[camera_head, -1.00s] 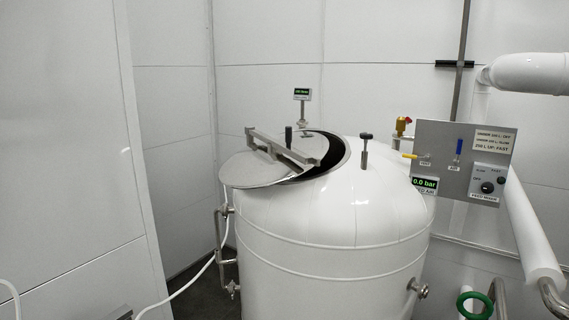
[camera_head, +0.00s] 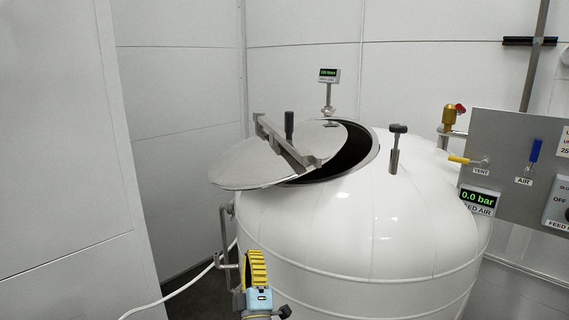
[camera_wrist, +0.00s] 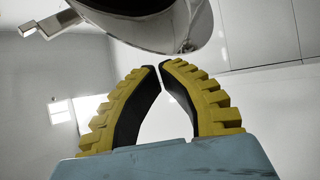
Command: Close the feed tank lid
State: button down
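The feed tank (camera_head: 370,235) is a large white vessel with a round opening (camera_head: 357,150) in its top. Its shiny metal lid (camera_head: 235,170) sits off to the left, leaving a dark crescent of the opening uncovered on the right. A metal bar (camera_head: 270,135) with a dark upright knob (camera_head: 289,124) crosses the lid. My gripper (camera_head: 254,253), with yellow ribbed fingers, is low in front of the tank's left side, below the lid and apart from it. In the wrist view, the fingertips (camera_wrist: 158,66) nearly meet, with nothing between them. Shiny metal, apparently the lid, shows above them.
A dark-topped clamp (camera_head: 396,145) stands right of the opening. A small display (camera_head: 328,76) stands behind it. A grey panel (camera_head: 520,150) with valves and a 0.0 bar readout is at right. A pipe bracket (camera_head: 224,245) lies left of my gripper. Walls close in left and behind.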

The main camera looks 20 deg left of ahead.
aim_at(292, 153)
jog(key=w+a+r+h+b, duration=0.1)
jog(key=w+a+r+h, duration=0.2)
jog(key=r, duration=0.4)
jog(key=w+a+r+h+b, duration=0.1)
jog(key=a+r+h+b, duration=0.1)
jog(key=r+h, duration=0.4)
jog(key=s+d+r+m+g+h+b, duration=0.2)
jog(key=s+d+r+m+g+h, duration=0.25)
jog(key=r, duration=0.45)
jog(key=shift+n+t+h, duration=0.35)
jog(key=shift+n+h, duration=0.2)
jog(key=shift+n, duration=0.1)
jog(key=w+d+p, duration=0.1)
jog(key=w, duration=0.2)
jog(key=w+d+p, duration=0.1)
jog(key=w, duration=0.3)
jog(key=w+d+p, duration=0.1)
jog(key=w, duration=0.2)
jog(key=shift+w+d+r, duration=0.1)
jog(key=shift+w+r, duration=0.05)
jog(key=shift+w, duration=0.25)
jog(key=shift+w+d, duration=0.45)
jog(key=shift+d, duration=0.1)
jog(key=shift+w+d, duration=0.1)
